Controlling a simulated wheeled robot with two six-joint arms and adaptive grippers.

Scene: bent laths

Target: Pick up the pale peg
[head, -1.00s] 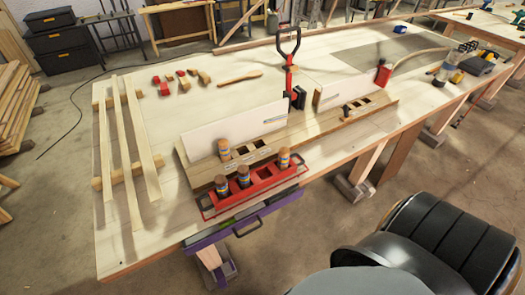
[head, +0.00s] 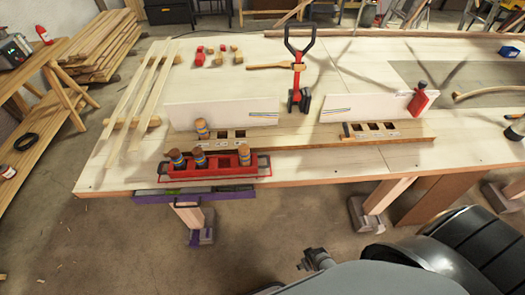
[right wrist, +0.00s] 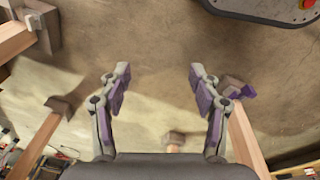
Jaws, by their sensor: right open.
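Several banded pegs with dark lower parts and brown or tan tops stand at the table's front. Three stand in a red tray (head: 222,172): a left peg (head: 177,160), a middle peg (head: 199,158) and a right peg (head: 244,155). Another peg (head: 202,129) stands in the wooden rack (head: 285,143) behind the tray. I cannot tell which one is the pale peg. My right gripper (right wrist: 160,70) is open and empty in the right wrist view, over bare floor among table legs. My left gripper is not in view.
White boards (head: 220,114) stand upright behind the rack. A black padded seat (head: 460,250) is at lower right.

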